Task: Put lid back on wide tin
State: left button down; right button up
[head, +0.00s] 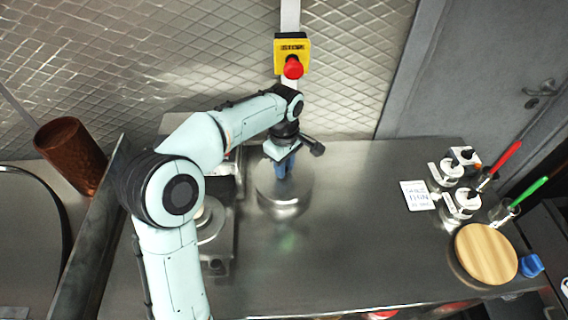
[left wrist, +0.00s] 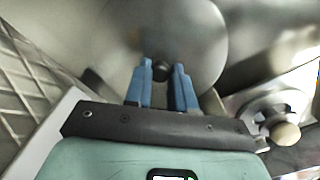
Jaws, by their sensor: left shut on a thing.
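My left gripper (head: 285,170) reaches down over the steel counter, its blue fingers pointing at a round, shiny metal thing (head: 283,206). In the left wrist view, my left gripper (left wrist: 162,75) has its blue fingertips on either side of a small dark knob on a wide, pale round lid (left wrist: 190,45). It is shut on that knob. The round metal thing in the head view looks like the lid with the wide tin, but I cannot tell lid from tin, nor whether they touch. My right gripper is not in view.
A steel scale-like appliance (head: 212,225) stands just left of the round metal thing. A white card (head: 417,195), small white devices (head: 460,203) and a round wooden board (head: 486,252) are at the right. A red emergency button (head: 293,67) is on the wall behind. The counter centre-right is clear.

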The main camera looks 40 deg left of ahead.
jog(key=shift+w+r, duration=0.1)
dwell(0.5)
pick_arm(q)
jog(key=shift+c, duration=2)
grip_release()
